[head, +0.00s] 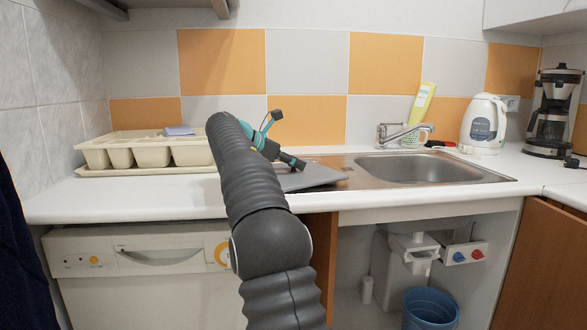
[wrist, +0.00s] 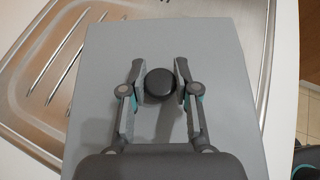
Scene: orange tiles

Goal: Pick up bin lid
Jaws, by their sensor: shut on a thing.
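The bin lid (wrist: 230,75) is a flat grey rectangular panel with a round black knob (wrist: 159,84) on it. In the head view the lid (head: 314,178) lies on the counter at the left end of the steel sink unit, partly over the drainboard and partly hidden by my arm. My gripper (wrist: 160,85) has its two fingers on either side of the knob, shut on it. I cannot tell whether the lid is lifted off the surface.
A cream cutlery tray (head: 152,154) stands left on the counter. The sink (head: 420,169) with its tap (head: 398,134) is to the right, then a white kettle (head: 484,123) and a coffee maker (head: 553,113). A blue bin (head: 430,307) stands in the open space under the sink.

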